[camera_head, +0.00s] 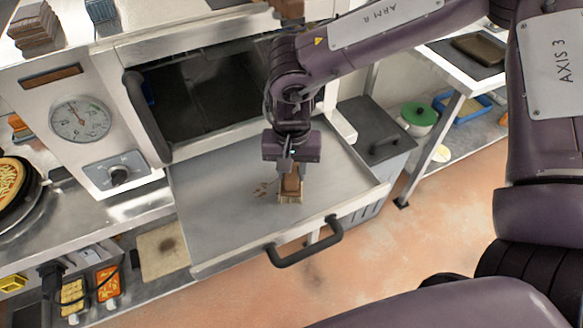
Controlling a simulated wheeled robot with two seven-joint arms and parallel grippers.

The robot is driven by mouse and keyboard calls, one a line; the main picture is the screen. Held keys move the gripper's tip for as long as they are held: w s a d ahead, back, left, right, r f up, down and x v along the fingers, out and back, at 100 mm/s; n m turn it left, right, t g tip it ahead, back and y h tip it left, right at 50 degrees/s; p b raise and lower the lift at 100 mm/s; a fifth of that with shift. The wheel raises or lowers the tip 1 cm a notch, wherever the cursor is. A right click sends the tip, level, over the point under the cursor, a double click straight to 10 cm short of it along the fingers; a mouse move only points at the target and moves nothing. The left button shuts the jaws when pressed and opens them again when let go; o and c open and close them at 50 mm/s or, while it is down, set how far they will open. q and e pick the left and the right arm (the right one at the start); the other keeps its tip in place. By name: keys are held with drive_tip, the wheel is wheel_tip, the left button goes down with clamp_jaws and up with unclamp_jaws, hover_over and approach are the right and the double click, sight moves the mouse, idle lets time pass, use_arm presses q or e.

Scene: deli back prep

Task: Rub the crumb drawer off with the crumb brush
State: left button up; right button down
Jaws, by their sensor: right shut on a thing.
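The crumb drawer (215,222) is pulled out below the dark oven opening. It is a flat grey metal tray with a dark bar handle (305,245) at its front. A small patch of brown crumbs (262,190) lies near its middle. My right gripper (291,168) points down over the drawer and is shut on the crumb brush (291,190), which has a brown wooden body and pale bristles. The bristles are at the drawer's surface, just right of the crumbs; firm contact is hard to tell. My left gripper is not in view.
The oven (95,115) with a dial and knob stands behind and left. A pizza pan (12,190) sits on the left counter. A dark-lidded bin (375,135) stands close to the drawer's right side. A shelf unit is at the right. The floor in front is clear.

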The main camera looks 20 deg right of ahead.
drive_tip(key=shift+a, duration=0.1)
drive_tip(key=shift+a, duration=1.8)
drive_tip(key=shift+s+a, duration=0.1)
drive_tip(key=shift+a, duration=1.8)
drive_tip(key=shift+s+a, duration=0.1)
drive_tip(key=shift+a, duration=1.85)
drive_tip(key=shift+d, duration=0.1)
